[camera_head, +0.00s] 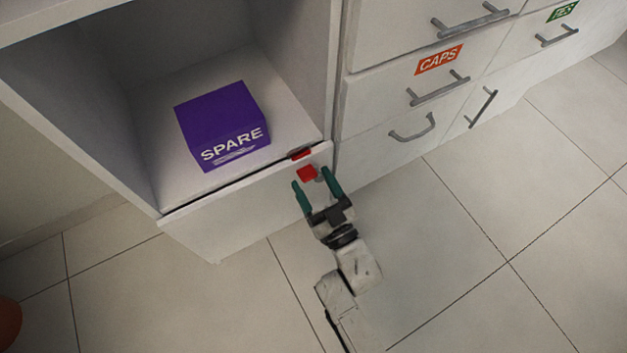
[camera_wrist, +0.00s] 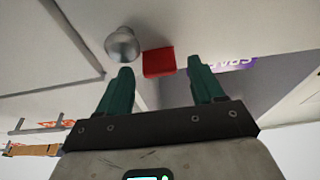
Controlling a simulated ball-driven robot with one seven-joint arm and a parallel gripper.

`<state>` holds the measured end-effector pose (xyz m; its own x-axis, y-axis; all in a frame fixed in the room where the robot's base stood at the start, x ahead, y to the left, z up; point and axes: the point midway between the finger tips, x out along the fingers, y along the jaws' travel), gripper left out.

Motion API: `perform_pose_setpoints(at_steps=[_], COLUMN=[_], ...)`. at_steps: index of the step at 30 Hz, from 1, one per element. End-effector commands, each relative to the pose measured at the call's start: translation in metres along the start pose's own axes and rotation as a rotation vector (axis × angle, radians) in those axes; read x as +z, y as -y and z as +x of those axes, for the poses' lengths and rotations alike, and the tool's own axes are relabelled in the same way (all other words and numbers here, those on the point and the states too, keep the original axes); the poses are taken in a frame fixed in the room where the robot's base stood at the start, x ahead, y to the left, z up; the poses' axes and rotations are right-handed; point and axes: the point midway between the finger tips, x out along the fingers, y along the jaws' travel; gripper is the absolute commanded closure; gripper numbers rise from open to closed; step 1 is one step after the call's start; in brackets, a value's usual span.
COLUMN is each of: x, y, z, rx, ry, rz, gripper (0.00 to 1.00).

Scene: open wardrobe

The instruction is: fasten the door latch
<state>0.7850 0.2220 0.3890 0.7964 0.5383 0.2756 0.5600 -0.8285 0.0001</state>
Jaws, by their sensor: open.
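A red latch piece (camera_head: 307,173) is on the front of the low white door (camera_head: 235,205), near its upper right corner. A second, flatter red piece (camera_head: 301,154) sits just above it at the cabinet edge. My gripper (camera_head: 312,177) is open, with its green fingers on either side of the lower red piece. In the wrist view a red block (camera_wrist: 158,62) shows between the open fingertips, with no visible grip on it. I cannot tell whether the fingers touch it. A round grey knob (camera_wrist: 122,44) is beside the red block in the wrist view.
A purple SPARE box (camera_head: 222,125) stands in the open compartment above the door. White drawers with grey bar handles (camera_head: 438,88) and a red CAPS label (camera_head: 438,60) are at the right. The tiled floor (camera_head: 470,250) in front is clear.

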Motion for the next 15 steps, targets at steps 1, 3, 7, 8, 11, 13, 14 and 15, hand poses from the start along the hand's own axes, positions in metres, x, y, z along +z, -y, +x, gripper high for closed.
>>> perform_pose_setpoints(at_steps=[1,3,7,8,11,13,14,15], x=[-0.001,-0.001,-0.001,-0.001,-0.001,-0.001,-0.001,0.000], y=[0.000,0.000,0.000,0.000,0.000,0.000,0.000,0.000], z=[-0.006,-0.018,-0.043,-0.049,-0.068,-0.079,-0.083,-0.088], rx=[0.001,0.002,0.002,0.001,0.001,0.001,0.001,0.001], ry=[0.003,0.006,0.006,0.007,0.005,0.004,0.004,0.005], rz=[0.000,0.000,0.000,0.000,0.001,0.001,0.001,0.000], gripper=[0.33,0.33,0.33,0.33,0.33,0.33,0.33,0.33])
